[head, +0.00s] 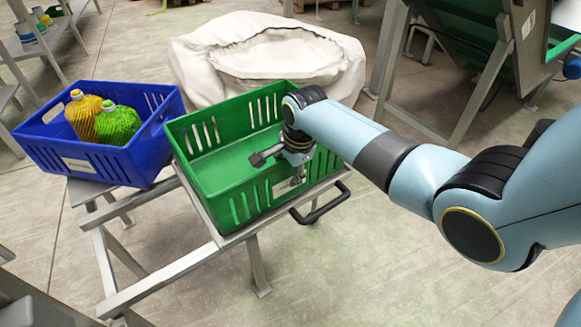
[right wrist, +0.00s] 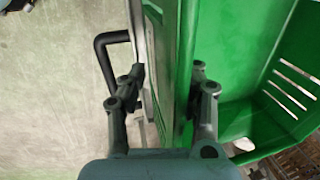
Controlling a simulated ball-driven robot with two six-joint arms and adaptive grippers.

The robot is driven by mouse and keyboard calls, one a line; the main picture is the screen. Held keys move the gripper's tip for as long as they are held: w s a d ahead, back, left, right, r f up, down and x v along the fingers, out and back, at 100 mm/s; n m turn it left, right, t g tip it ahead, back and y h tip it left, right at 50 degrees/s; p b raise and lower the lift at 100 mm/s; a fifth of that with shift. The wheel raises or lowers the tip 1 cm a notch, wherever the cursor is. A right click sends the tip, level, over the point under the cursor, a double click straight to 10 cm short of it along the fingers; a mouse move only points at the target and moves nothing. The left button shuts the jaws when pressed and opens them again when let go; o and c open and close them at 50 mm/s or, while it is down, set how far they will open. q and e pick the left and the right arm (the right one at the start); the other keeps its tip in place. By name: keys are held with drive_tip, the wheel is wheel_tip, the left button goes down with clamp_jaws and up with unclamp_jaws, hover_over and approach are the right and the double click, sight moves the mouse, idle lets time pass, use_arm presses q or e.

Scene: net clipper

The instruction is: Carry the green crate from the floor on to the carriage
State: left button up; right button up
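The green crate (head: 205,165) sits upright on the grey metal carriage (head: 165,285), off the floor, and looks empty. A black handle (head: 325,207) sticks out from the carriage's near right side and also shows in the right wrist view (right wrist: 101,60). My right gripper (head: 280,168) is at the crate's near wall, one finger inside and one outside. In the right wrist view the spread fingers (right wrist: 165,88) straddle the green wall (right wrist: 185,50); I see no clear squeeze on it. My left gripper is not in view.
A blue crate (head: 150,165) with a yellow jug (head: 84,115) and a green jug (head: 117,124) stands close to the green crate's left. A pale sack (head: 200,60) lies behind. The floor at front right is clear.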

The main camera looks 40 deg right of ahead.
drive_tip(key=p+v, duration=0.4)
drive_tip(key=v, duration=0.7)
drive_tip(key=s+d+f+n+g, duration=0.1)
drive_tip(key=s+f+n, duration=0.8)
drive_tip(key=s+f, duration=1.15)
drive_tip(key=s+f+n, duration=0.4)
drive_tip(key=s+f, duration=0.1)
drive_tip(key=s, duration=0.7)
drive_tip(key=s+f+n, duration=0.5)
drive_tip(key=s+f, duration=0.1)
drive_tip(key=s, duration=0.6)
drive_tip(key=shift+s+a+n+g+h, duration=0.15)
drive_tip(key=shift+a+n+g+h, duration=0.15)
drive_tip(key=shift+a+g+h, duration=0.1)
